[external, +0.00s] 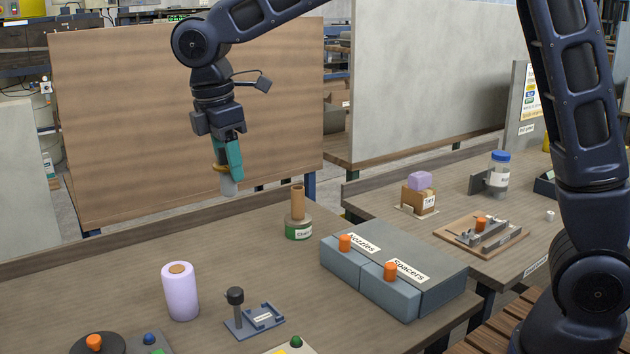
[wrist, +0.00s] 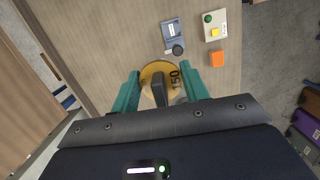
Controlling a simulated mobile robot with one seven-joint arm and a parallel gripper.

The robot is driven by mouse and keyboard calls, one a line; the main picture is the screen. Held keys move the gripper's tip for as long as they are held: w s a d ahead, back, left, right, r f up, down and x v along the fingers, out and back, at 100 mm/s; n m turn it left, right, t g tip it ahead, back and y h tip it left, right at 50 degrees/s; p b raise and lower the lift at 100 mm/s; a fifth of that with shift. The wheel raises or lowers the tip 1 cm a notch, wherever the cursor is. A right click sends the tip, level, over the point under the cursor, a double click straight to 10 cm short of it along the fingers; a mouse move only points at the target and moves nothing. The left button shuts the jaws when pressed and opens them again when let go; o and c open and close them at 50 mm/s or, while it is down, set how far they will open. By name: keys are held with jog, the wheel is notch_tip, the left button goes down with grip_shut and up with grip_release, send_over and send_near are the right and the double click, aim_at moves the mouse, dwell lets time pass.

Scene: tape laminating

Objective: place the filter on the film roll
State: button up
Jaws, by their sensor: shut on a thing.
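My gripper (external: 231,168) has teal fingers and is raised above the back of the near table. In the wrist view, its fingers (wrist: 160,92) are shut on the dark upright grip of a yellow disc marked "150", which I take to be the filter (wrist: 151,71). The filter's yellow edge (external: 219,168) also shows in the external view, with a pale grey part below it. The film roll (external: 180,293), lilac with a brown core, stands upright on the table at lower left, lower than my gripper and apart from it. I cannot make out the roll in the wrist view.
A blue-grey fixture (external: 254,317) with a black-knobbed post stands right of the roll. A tin with a brown tube (external: 298,205) stands farther back. Grey drawers (external: 400,265) labelled Nozzles and Spacers are at right. The table between roll and tin is clear.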

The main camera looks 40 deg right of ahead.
jog(key=w+a+r, duration=0.4)
jog(key=w+a, duration=0.3)
jog(key=a, duration=0.2)
send_over(178, 268)
jog(key=shift+n, duration=0.4)
notch_tip(178, 268, down, 20)
jog(key=shift+r, duration=0.2)
jog(key=shift+s+f, duration=0.1)
jog(key=o, duration=1)
notch_tip(178, 268, up, 12)
jog(key=a, duration=0.1)
jog(key=shift+a, duration=0.4)
